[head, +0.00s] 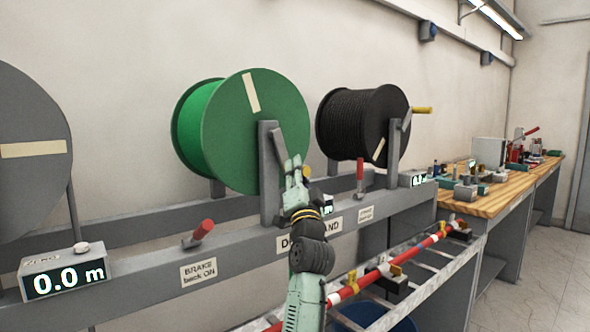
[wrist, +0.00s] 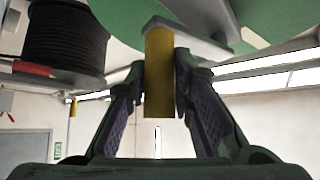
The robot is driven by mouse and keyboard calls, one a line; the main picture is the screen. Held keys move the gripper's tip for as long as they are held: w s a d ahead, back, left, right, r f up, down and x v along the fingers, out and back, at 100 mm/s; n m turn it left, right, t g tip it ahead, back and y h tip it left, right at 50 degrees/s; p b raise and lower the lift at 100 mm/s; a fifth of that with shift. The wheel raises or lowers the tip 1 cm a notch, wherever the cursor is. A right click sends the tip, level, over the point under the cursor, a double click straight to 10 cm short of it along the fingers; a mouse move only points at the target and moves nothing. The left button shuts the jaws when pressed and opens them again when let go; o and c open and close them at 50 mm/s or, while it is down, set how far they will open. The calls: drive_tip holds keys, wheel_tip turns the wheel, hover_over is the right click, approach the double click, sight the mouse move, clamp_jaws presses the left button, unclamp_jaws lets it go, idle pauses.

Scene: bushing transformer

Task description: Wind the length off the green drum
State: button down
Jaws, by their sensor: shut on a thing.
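The green drum (head: 255,130), wound with green cable (head: 197,125), sits on a grey stand and carries a cream stripe on its flange. It also shows at the top of the wrist view (wrist: 125,15). My gripper (head: 298,172) is at the lower right of the drum's flange. In the wrist view its two fingers (wrist: 160,90) are shut on the yellow crank handle (wrist: 159,70), which joins a grey crank arm (wrist: 205,47). In the head view my gripper hides most of the handle. The drum's length display (head: 326,209) is mostly hidden behind my arm.
A red brake lever (head: 203,229) leans above a "BRAKE back ON" label (head: 198,271); another red lever (head: 360,172) stands upright. The left display (head: 65,279) reads 0.0 m. A black drum (head: 365,120) stands to the right. A red pole (head: 395,262) lies on the lower rack.

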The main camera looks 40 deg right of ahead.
drive_tip(key=shift+w+a, duration=0.1)
drive_tip(key=shift+a, duration=0.95)
drive_tip(key=shift+a+r, duration=0.3)
drive_tip(key=shift+a, duration=0.05)
idle(0.7)
drive_tip(key=c, duration=1.4)
unclamp_jaws()
drive_tip(key=shift+f, duration=0.15)
drive_tip(key=shift+d+f, duration=0.15)
drive_tip(key=shift+d, duration=0.05)
drive_tip(key=v, duration=1.2)
